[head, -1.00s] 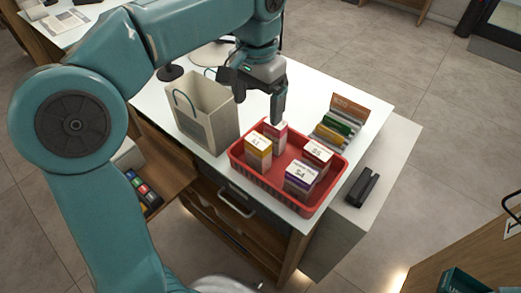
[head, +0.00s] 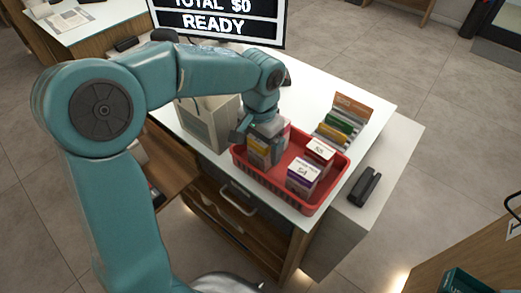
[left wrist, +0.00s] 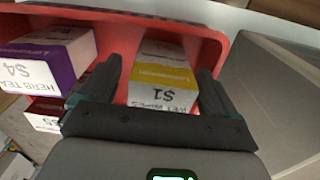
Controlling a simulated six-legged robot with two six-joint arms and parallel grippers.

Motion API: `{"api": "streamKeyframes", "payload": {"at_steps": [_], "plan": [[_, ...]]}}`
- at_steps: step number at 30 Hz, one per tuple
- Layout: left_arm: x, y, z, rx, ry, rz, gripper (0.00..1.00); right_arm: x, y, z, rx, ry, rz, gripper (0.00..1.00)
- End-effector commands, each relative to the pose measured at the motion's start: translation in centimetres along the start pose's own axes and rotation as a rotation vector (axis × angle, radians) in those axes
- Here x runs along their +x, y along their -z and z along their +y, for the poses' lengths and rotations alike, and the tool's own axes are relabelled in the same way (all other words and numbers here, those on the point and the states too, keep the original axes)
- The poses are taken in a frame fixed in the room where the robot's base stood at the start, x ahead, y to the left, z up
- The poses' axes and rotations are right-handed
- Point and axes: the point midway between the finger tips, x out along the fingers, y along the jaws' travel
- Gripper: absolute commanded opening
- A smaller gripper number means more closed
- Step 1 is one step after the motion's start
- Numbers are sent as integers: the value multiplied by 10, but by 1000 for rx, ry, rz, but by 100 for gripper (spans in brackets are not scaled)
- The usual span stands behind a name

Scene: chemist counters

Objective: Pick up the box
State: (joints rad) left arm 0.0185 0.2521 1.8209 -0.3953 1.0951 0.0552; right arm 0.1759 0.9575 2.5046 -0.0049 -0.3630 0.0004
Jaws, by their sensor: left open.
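A red basket (head: 290,199) on the white counter holds several small boxes. The yellow-and-white box (head: 258,158) marked $1 stands at its left end, partly hidden by my left gripper (head: 262,145). In the left wrist view this box (left wrist: 162,77) lies between the two spread fingers of my left gripper (left wrist: 160,85). The gripper is open, and I cannot tell whether a finger touches the box. A purple-and-white box (head: 302,175) marked $4 and a red-and-white box (head: 319,153) marked $5 stand at the basket's right. Another box (head: 286,131) is mostly hidden behind the gripper.
A black device (head: 365,186) lies to the right. A screen (head: 220,20) reads TOTAL $0 READY. The counter behind the basket (head: 312,95) is clear.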

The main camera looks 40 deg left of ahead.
Motion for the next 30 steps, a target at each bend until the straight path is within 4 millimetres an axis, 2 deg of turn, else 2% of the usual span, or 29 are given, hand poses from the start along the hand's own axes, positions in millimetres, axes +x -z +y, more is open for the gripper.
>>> {"api": "streamKeyframes", "payload": {"at_steps": [3,4,9,17,22,26,30], "plan": [[0,0,0,0,0,0,92,0,0,0,0,0,0,43],[0,0,0,0,0,0,88,0,0,0,0,0,0,43],[0,0,0,0,0,0,34,0,0,0,0,0,0,43],[-1,0,0,-1,0,0,34,0,0,0,0,0,0,43],[-10,1,0,-2,1,3,34,0,0,0,0,0,0,43],[-31,1,0,-1,1,5,34,0,0,0,0,0,0,43],[-69,1,0,0,1,9,34,-2,0,-1,0,0,0,43]]}}
